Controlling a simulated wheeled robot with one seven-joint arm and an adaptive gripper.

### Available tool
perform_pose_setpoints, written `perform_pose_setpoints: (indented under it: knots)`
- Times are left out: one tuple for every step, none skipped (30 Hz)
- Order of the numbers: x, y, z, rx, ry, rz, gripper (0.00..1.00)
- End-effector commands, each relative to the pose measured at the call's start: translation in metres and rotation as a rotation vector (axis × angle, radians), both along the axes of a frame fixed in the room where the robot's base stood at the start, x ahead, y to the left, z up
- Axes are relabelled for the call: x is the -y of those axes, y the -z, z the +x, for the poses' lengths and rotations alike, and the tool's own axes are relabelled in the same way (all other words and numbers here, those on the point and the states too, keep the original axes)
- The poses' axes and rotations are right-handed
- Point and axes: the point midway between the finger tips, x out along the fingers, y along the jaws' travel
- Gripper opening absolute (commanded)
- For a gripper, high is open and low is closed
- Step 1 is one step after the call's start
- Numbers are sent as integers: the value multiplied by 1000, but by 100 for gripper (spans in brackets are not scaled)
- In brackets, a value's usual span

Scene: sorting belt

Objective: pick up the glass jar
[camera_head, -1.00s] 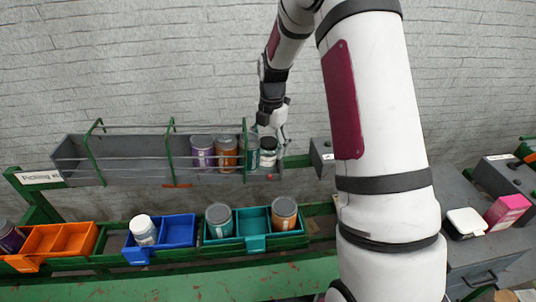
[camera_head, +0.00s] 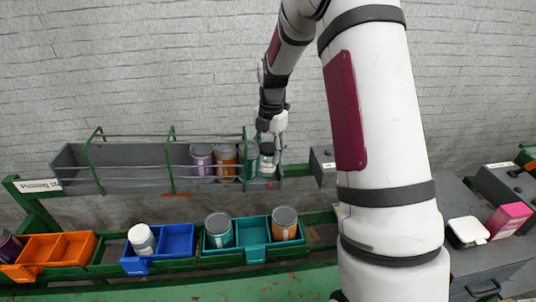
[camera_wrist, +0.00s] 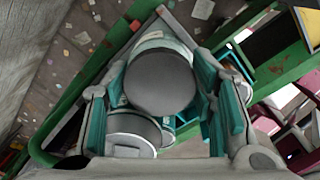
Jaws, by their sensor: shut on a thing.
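The glass jar (camera_head: 267,160) stands upright at the right end of the grey rack tray, a dark lid on top and a pale body below. In the wrist view the jar (camera_wrist: 160,82) shows from above, its round grey lid between the two teal finger pads. My gripper (camera_head: 269,150) reaches down over it and is shut on the jar's sides. In the wrist view the gripper (camera_wrist: 163,100) hides part of the jar's body. In the head view I cannot tell whether its base still touches the tray.
The rack tray (camera_head: 120,172) has green rails and also holds a purple can (camera_head: 202,162), an orange can (camera_head: 226,162) and a teal can (camera_head: 249,160) close beside the jar. Below are an orange bin (camera_head: 25,272), a blue bin (camera_head: 135,266) and a teal bin (camera_head: 255,253).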

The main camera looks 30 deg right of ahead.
Motion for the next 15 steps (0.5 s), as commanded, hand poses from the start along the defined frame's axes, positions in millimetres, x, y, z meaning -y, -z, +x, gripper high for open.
perform_pose_setpoints:
  knots:
    - [0,-6,1,5,0,-1,20]
    - [0,-10,2,5,0,-1,20]
    - [0,-15,2,5,0,-1,20]
    - [0,-20,2,5,0,-2,20]
    - [1,-25,2,5,0,-2,20]
    - [2,-24,8,3,-1,-2,20]
    - [3,-22,14,4,-2,-1,20]
    - [5,-22,20,3,-2,-1,20]
    - [7,-21,28,4,-1,-1,20]
    - [8,-21,34,3,-1,0,20]
    - [10,-21,40,3,-1,0,20]
    - [12,-21,48,4,0,-1,20]
    - [14,-21,54,4,0,-1,20]
    - [15,-21,61,4,0,-1,20]
    - [17,-20,71,4,0,-1,20]
